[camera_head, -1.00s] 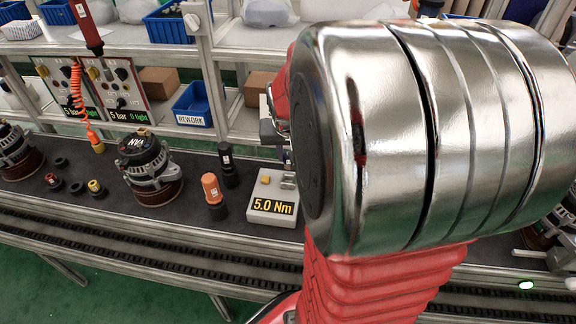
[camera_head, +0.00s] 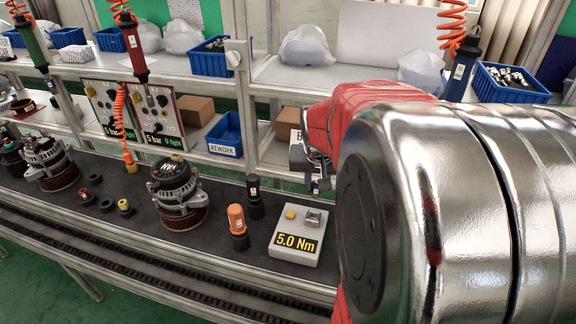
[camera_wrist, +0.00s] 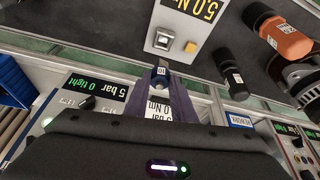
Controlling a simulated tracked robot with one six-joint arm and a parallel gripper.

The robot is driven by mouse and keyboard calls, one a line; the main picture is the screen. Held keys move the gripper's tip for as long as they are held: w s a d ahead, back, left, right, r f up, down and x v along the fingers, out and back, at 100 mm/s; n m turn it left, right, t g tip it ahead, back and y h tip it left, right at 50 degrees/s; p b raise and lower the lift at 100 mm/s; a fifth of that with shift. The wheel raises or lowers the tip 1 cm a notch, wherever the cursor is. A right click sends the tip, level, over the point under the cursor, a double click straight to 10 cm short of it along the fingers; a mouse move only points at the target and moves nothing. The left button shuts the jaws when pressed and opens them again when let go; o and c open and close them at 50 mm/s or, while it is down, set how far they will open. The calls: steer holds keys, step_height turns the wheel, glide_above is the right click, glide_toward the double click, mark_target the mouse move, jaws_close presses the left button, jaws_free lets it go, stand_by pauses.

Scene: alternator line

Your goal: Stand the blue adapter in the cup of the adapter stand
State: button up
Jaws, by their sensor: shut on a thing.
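My gripper (camera_head: 318,180) is at the centre of the head view, beside my forearm, raised above the back of the dark bench. In the wrist view my gripper (camera_wrist: 162,78) is shut on a small dark, bluish piece with a white mark, taken as the blue adapter (camera_wrist: 161,71). Only its end shows between the fingertips. In the head view the piece (camera_head: 318,187) is small and dark. In the wrist view the 5.0 Nm box lies just beyond it. I cannot make out the adapter stand or its cup; my arm hides the bench's right side.
The 5.0 Nm box (camera_head: 297,238) has a yellow button and a metal block on top. An orange tool (camera_head: 237,219) and a black one (camera_head: 255,198) stand left of it. An alternator (camera_head: 178,193) stands further left. A blue rework bin (camera_head: 226,137) is on the shelf behind.

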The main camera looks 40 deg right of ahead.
mark_target(316, 187)
steer(key=shift+r, duration=2.5)
steer(key=shift+c, duration=0.4)
